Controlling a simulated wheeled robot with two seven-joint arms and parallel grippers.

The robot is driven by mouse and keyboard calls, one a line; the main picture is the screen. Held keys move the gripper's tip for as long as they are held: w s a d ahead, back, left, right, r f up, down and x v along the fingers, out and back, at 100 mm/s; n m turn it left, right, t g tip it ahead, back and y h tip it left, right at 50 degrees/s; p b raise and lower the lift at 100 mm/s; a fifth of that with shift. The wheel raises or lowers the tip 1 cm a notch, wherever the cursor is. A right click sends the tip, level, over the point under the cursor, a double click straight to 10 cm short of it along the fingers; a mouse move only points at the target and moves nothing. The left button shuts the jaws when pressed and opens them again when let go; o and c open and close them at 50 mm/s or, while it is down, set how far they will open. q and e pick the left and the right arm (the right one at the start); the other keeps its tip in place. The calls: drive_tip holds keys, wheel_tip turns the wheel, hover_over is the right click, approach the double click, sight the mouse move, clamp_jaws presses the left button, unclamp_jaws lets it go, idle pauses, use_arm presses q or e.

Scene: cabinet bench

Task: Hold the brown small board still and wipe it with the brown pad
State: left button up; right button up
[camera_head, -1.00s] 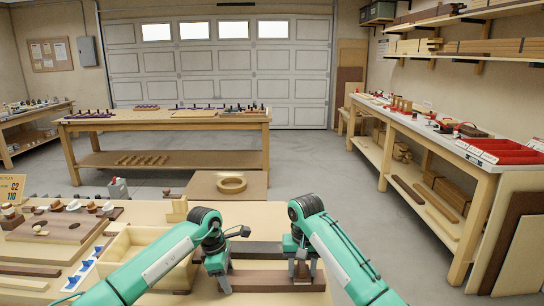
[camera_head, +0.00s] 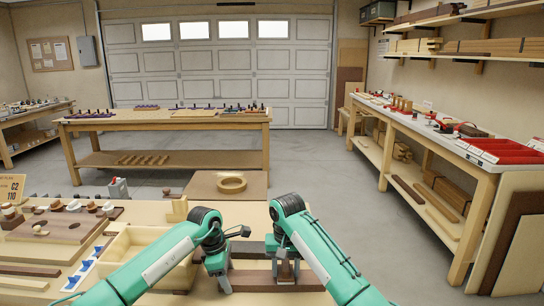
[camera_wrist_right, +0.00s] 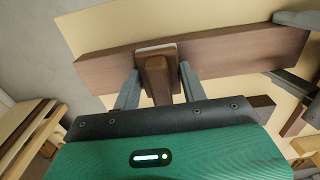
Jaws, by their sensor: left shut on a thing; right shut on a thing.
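The brown small board (camera_head: 310,281) lies lengthwise from left to right on the bench in front of me; it also shows in the right wrist view (camera_wrist_right: 230,57). My left gripper (camera_head: 219,278) is shut on the board at its left end. Whether the pad's underside touches the board is hidden.
Another brown bar (camera_head: 247,250) lies behind the board. A pale wooden tray (camera_head: 130,246) stands to the left, with a brown panel holding several knobs (camera_head: 45,228) beyond it. A wooden ring (camera_head: 231,184) sits on a brown panel at the back.

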sight(299, 277)
drive_tip(key=shift+a+f, duration=0.1)
drive_tip(key=shift+a, duration=1.2)
drive_tip(key=shift+d, duration=1.5)
drive_tip(key=shift+d+f, duration=0.1)
drive_tip(key=shift+d, duration=1.65)
drive_tip(key=shift+d+r, duration=0.15)
drive_tip(key=shift+d, duration=1.15)
drive_tip(key=shift+d+r, duration=0.1)
drive_tip(key=shift+d, duration=1.2)
use_arm(q)
drive_tip(key=o, duration=1)
use_arm(e)
wheel_tip(299, 277, up, 11)
